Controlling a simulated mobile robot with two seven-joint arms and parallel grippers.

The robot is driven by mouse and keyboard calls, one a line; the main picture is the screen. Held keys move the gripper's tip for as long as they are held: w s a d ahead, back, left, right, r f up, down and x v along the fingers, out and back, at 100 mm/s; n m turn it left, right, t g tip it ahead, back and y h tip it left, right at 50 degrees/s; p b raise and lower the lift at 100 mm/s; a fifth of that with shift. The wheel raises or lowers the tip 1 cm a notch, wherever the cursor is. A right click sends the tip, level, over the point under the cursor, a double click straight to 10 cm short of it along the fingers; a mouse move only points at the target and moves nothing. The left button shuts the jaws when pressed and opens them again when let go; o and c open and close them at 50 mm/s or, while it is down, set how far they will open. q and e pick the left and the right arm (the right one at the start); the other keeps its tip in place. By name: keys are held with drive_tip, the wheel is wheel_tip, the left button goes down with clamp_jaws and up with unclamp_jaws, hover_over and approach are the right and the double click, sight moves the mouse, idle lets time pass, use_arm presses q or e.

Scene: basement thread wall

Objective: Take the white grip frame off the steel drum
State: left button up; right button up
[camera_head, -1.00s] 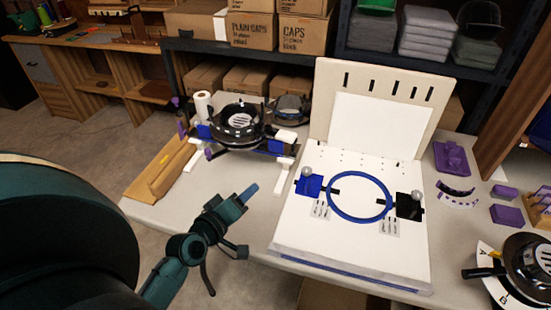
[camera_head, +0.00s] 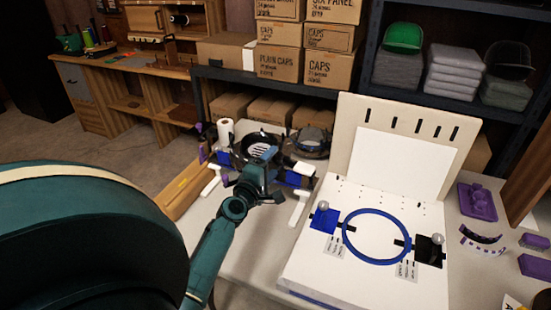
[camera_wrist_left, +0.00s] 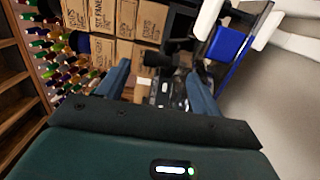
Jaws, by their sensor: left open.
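On the table's left part stands a dark round drum (camera_head: 262,149) with light bars on its face, partly hidden by my left gripper. White bars of the grip frame (camera_head: 302,168) and blue blocks (camera_head: 293,179) show around it. In the left wrist view a white bar (camera_wrist_left: 207,18) and a blue block (camera_wrist_left: 230,42) lie at the upper right. My left gripper (camera_head: 266,165) is open in front of the drum; in the wrist view dark parts (camera_wrist_left: 168,90) show between its fingers. I cannot tell whether it touches anything. My right gripper is not in view.
A white board with a blue hoop (camera_head: 376,237) fills the table's right part. Purple pieces (camera_head: 480,203) lie further right. Boxes (camera_head: 258,62) stand on shelves behind. Bare table (camera_head: 255,240) shows in front.

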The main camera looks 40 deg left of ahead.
sight(276, 161)
use_arm(q)
drive_tip(key=shift+x, duration=1.6)
drive_tip(key=shift+c, duration=0.6)
